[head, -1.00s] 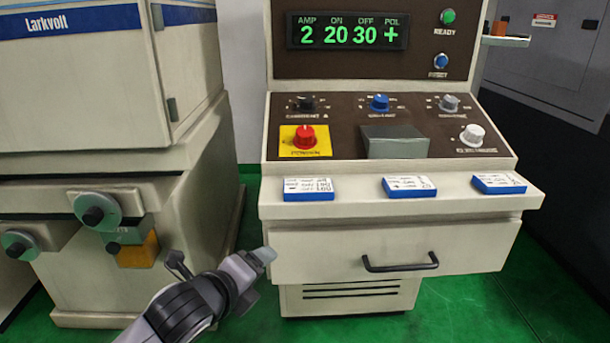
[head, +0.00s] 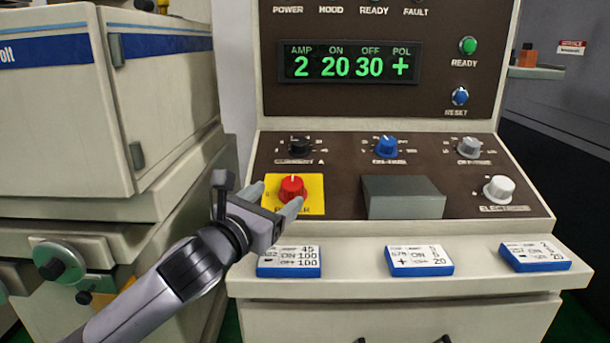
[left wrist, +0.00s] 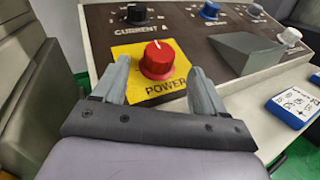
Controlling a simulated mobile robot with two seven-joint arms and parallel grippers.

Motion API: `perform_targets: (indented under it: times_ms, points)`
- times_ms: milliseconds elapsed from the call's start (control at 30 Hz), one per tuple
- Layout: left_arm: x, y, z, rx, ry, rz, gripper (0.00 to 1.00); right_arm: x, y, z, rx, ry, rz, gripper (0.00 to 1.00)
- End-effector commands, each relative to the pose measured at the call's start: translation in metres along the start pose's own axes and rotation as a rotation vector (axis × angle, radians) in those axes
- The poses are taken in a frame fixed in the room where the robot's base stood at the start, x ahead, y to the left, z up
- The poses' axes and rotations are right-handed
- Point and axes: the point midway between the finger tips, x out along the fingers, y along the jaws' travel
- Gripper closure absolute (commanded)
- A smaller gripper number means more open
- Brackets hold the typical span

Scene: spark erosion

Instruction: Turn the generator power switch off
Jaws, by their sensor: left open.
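The generator power switch (head: 291,188) is a red rotary knob on a yellow plate (head: 315,185) at the lower left of the brown panel. In the left wrist view the red knob (left wrist: 160,60) shows a white pointer line near its top, with POWER printed below. My left gripper (head: 275,198) is at the yellow plate. Its two fingers (left wrist: 158,82) are open, one on each side of the knob, with the knob between or just beyond the tips. I cannot tell whether they touch it. My right gripper is not in view.
A black knob (head: 300,145) sits just above the switch, and a grey block (head: 403,197) projects to its right. Blue-edged cards (head: 420,260) lie on the ledge below. The display (head: 349,64) is lit green. A cream machine (head: 165,110) stands at left.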

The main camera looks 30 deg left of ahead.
Motion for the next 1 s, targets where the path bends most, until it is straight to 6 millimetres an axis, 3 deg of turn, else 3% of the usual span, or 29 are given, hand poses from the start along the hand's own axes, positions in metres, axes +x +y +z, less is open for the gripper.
perform_targets:
  times_ms: [167,633,1000]
  points:
    - [0.007,0.000,-0.001,-0.004,0.002,0.001,0.28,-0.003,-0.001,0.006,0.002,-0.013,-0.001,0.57]
    - [0.062,0.000,-0.001,-0.005,0.002,0.001,0.28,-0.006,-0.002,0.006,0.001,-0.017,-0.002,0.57]
    - [0.071,0.000,-0.001,-0.001,0.002,-0.001,0.28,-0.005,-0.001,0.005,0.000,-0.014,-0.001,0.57]
